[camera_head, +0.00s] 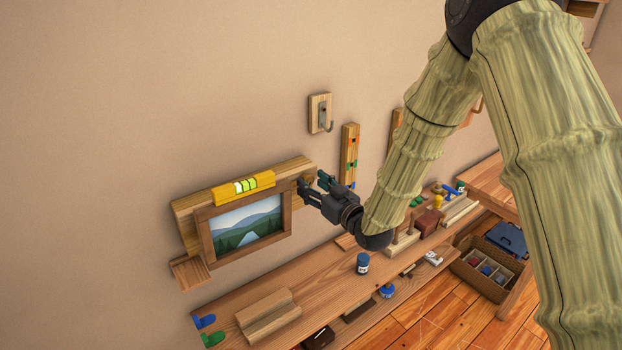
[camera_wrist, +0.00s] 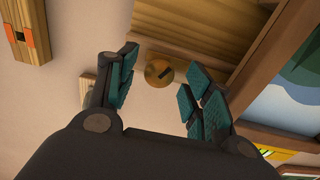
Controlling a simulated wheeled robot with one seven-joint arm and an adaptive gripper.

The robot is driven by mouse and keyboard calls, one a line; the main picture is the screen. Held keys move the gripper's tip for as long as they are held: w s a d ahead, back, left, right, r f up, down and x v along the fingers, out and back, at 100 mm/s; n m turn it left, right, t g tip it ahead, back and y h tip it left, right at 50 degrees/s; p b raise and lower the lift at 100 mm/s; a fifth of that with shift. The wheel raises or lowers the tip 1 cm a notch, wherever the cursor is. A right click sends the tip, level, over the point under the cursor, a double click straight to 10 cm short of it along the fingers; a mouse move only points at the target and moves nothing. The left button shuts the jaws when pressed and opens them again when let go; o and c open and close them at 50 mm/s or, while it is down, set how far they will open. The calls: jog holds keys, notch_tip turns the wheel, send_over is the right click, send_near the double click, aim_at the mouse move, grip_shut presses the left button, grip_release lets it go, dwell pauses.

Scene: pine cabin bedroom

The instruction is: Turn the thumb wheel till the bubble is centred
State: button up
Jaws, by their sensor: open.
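A yellow spirit level (camera_head: 244,188) with a green vial (camera_head: 246,185) sits on top of a wooden-framed landscape picture (camera_head: 247,226) on the wall. I cannot make out where the bubble lies. The thumb wheel (camera_wrist: 159,71) is a round brass-coloured disc with a dark slot, at the end of the wooden rail (camera_wrist: 200,35) in the wrist view. My gripper (camera_wrist: 158,88) is open, with teal pads either side of the wheel and nothing held; whether they touch it I cannot tell. In the head view my gripper (camera_head: 313,184) is at the picture's right side and partly hides the wheel.
A wall hook (camera_head: 320,113) and an upright wooden strip (camera_head: 349,154) are near my gripper. A divided basket (camera_head: 490,268) stands at the right. The wall left of the picture is clear.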

jog(key=shift+w+a, duration=0.35)
jog(key=shift+w, duration=0.15)
jog(key=c, duration=1)
